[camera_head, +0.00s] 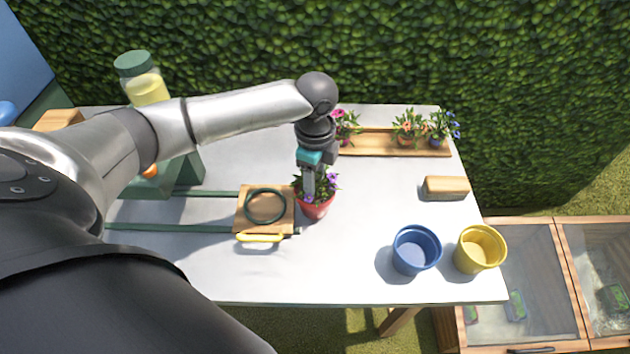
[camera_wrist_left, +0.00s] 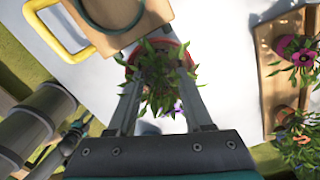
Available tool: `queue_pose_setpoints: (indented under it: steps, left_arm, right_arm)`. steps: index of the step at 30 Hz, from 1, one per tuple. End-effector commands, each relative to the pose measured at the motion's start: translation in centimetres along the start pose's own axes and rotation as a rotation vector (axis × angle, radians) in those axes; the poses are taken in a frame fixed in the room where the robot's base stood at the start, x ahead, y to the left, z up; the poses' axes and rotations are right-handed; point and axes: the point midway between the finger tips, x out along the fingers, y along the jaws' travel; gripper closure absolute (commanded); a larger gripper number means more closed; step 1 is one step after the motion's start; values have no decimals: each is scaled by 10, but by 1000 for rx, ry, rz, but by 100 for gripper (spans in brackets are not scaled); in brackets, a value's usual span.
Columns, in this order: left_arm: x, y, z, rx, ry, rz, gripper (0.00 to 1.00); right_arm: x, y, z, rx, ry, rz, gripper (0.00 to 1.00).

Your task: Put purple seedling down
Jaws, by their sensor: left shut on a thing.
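The purple seedling (camera_head: 329,184) has green leaves and small purple flowers. It is in or directly over a red pot (camera_head: 315,208) on the white table, right of the wooden board. My left gripper (camera_head: 309,190) points down and is shut on the seedling, among its leaves. In the left wrist view the two fingers reach down on either side of the seedling (camera_wrist_left: 160,85), with the red pot's rim (camera_wrist_left: 183,55) around it. The leaves hide the roots and the soil, so I cannot tell how deep it sits. My right gripper is not in view.
A wooden slider board (camera_head: 243,218) with a dark ring (camera_head: 265,205) and yellow handle (camera_head: 260,238) lies close left of the pot. A wooden tray (camera_head: 375,150) holds other potted flowers behind. Blue (camera_head: 415,250) and yellow (camera_head: 480,249) pots and a wooden block (camera_head: 446,187) stand right.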

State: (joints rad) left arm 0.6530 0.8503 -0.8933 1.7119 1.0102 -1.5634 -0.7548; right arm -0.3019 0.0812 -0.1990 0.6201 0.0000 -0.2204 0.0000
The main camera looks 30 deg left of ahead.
Motion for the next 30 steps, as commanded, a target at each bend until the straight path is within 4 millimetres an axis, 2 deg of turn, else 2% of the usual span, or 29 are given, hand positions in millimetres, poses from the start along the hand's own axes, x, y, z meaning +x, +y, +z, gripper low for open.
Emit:
queue_pose_setpoints:
  steps: [10, 11, 14, 23, 26, 30]
  left_arm:
    - [2, 0, 0, 0, 1, 0, 100]
    - [3, 0, 0, 0, 1, 0, 48]
    - [2, 0, 0, 0, 1, 0, 37]
    - [0, 0, 0, 0, 1, -2, 37]
    - [-11, -1, 0, 0, 1, -2, 37]
    - [-38, -2, -1, 0, 2, -5, 37]
  right_arm:
    - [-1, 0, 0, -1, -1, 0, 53]
    - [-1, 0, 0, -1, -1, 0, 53]
    - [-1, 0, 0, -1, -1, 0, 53]
    - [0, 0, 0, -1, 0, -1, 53]
    - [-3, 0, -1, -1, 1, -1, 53]
    - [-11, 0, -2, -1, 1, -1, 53]
